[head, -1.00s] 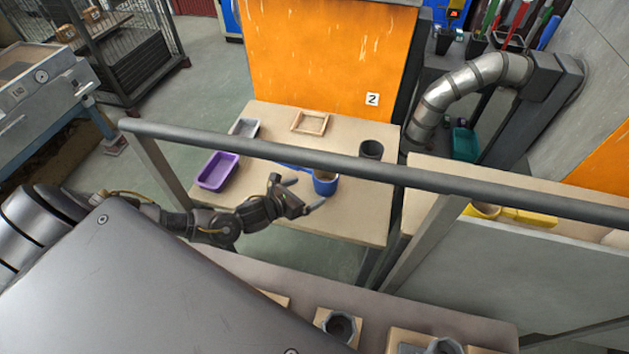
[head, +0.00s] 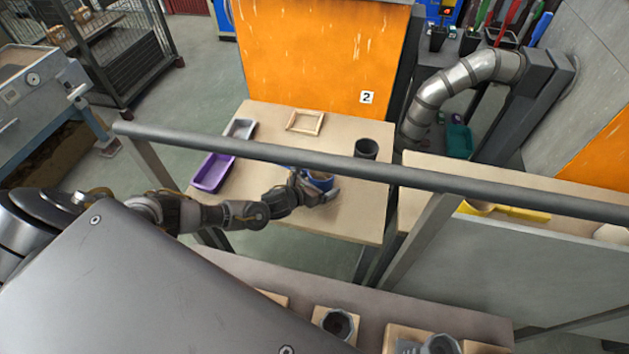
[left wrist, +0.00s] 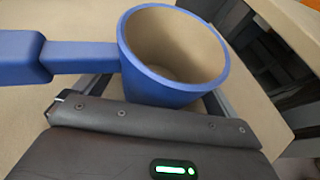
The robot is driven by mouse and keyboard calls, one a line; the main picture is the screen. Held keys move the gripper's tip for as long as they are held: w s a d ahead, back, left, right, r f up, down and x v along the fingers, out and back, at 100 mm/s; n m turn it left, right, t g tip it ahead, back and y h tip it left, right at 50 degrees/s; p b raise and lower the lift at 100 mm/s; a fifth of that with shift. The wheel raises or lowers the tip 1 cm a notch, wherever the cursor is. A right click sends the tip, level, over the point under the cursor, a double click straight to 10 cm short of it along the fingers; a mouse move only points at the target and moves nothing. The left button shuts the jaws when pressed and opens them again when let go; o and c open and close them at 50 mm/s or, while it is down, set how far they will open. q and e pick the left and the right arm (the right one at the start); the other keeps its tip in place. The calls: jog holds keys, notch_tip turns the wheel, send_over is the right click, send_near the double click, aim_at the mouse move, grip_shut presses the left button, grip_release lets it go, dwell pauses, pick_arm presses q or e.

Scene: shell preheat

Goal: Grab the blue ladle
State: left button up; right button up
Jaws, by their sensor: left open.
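The blue ladle (head: 319,182) stands upright on the far table, partly hidden by my left gripper and the rail in the head view. In the left wrist view the ladle's cup (left wrist: 172,60) is close in front of my gripper, and its blue handle (left wrist: 60,55) reaches to the left. My left gripper (head: 318,192) is open, with its fingers on both sides of the cup. Whether the fingers touch the cup cannot be told. My right gripper is not in view.
A metal rail (head: 330,167) crosses in front of the table (head: 350,222). A purple tray (head: 212,173), a grey tray (head: 240,129), a wooden frame (head: 305,122) and a dark grey cup (head: 366,149) stand on the table. Its front right part is clear.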

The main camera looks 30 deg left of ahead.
pick_arm(q)
jog(key=shift+c, duration=0.5)
jog(key=c, duration=1.2)
jog(key=shift+r, duration=0.15)
jog(key=shift+c, duration=0.2)
jog(key=shift+r, duration=0.35)
notch_tip(320, 180, up, 2)
jog(key=shift+r, duration=0.25)
jog(key=a+r, duration=0.5)
jog(key=shift+w+r+b, duration=0.1)
jog(key=shift+w+b, duration=0.25)
jog(key=shift+w, duration=0.05)
jog(key=w+a+r+b, duration=0.1)
jog(key=a+r, duration=0.3)
jog(key=a, duration=0.5)
jog(key=shift+r+b, duration=0.2)
jog(key=shift+b, duration=0.55)
